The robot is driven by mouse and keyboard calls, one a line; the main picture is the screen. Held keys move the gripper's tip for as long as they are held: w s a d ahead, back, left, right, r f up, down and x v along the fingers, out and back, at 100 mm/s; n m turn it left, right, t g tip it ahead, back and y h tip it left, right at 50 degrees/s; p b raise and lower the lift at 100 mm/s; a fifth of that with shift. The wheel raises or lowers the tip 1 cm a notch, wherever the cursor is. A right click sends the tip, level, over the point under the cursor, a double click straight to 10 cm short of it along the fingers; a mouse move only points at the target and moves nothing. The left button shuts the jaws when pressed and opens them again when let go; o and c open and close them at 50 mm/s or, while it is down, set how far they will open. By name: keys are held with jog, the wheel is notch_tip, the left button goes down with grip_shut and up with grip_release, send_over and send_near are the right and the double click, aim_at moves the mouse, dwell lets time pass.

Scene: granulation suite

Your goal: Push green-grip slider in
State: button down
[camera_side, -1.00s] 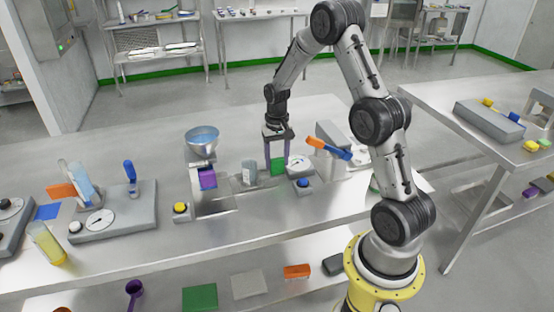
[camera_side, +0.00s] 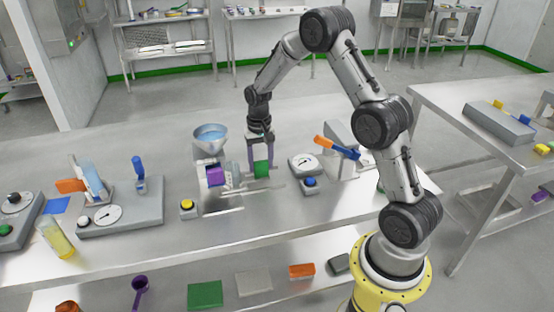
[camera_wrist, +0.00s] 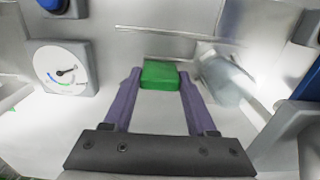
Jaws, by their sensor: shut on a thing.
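The green grip (camera_side: 261,169) of the slider sits low on the table, right of the hopper stand. It also shows in the wrist view (camera_wrist: 160,75) as a green block. My gripper (camera_side: 260,160) points down over it, with its purple fingers on both sides of the block. In the wrist view my gripper (camera_wrist: 160,88) is shut on the green grip at its fingertips. A grey slider body (camera_side: 234,175) lies just left of the grip, close to the purple block (camera_side: 215,175). The join between grip and slider is hidden.
A hopper with a blue bowl (camera_side: 210,136) stands left of my gripper. A round dial (camera_side: 305,165) and a blue button (camera_side: 310,182) stand to the right, with an orange-and-blue lever (camera_side: 337,147) beyond. A yellow button (camera_side: 187,205) is at front left.

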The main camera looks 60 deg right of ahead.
jog(key=shift+w+a, duration=0.3)
jog(key=shift+w, duration=0.05)
jog(key=shift+c, duration=1)
grip_release()
notch_tip(320, 180, up, 14)
jog(key=shift+c, duration=0.3)
